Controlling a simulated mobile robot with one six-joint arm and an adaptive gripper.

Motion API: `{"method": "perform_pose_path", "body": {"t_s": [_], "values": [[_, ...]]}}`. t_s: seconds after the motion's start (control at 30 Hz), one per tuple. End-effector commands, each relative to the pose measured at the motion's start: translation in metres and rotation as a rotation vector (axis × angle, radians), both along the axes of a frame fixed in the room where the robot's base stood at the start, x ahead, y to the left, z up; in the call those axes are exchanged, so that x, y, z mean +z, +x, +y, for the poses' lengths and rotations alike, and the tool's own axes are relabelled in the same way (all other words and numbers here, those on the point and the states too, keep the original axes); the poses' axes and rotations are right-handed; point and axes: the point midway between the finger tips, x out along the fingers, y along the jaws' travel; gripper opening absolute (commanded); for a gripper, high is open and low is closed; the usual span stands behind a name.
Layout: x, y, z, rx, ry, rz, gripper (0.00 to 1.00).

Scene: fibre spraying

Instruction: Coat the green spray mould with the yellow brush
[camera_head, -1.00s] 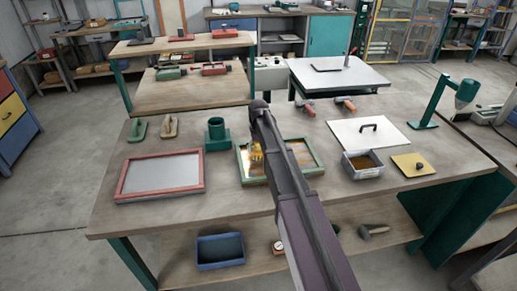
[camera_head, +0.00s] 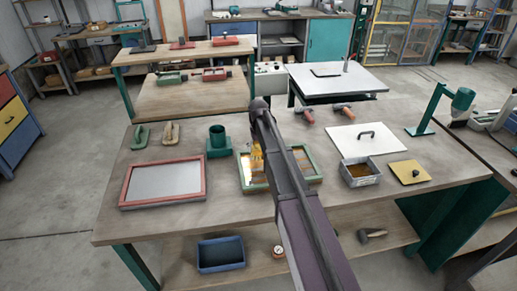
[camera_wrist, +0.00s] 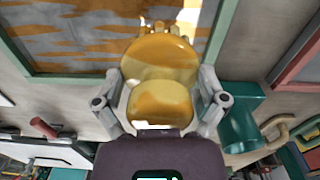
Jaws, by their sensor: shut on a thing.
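The spray mould is a shallow tray with a green rim (camera_head: 247,184), lying flat on the workbench. My arm covers its middle in the head view. Its rim (camera_wrist: 85,83) also crosses the wrist view. The floor inside shows orange-brown coating in streaks, with grey bare patches between. My gripper (camera_wrist: 163,98) is shut on the yellow brush (camera_wrist: 160,60), with one finger on each side of it. The brush (camera_head: 257,160) is over the left part of the mould, its bristle end towards the mould floor. I cannot tell whether the bristles touch.
A red-framed panel (camera_head: 205,190) lies left of the mould, with a green cup-shaped holder (camera_head: 218,143) behind. A grey bin (camera_head: 360,180) with brown contents, a white lid with a handle (camera_head: 350,143) and a yellow plate (camera_head: 410,180) are to the right.

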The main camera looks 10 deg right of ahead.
Motion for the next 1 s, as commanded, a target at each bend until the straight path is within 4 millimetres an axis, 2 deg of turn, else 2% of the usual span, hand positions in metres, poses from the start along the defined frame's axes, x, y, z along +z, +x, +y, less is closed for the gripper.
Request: {"method": "perform_pose_path", "body": {"t_s": [0.53, 1.0], "values": [[0.03, 0.0, 0.0, 0.0, 0.0, 0.0, 0.53], [0.03, 0.0, 0.0, 0.0, 0.0, 0.0, 0.53]]}}
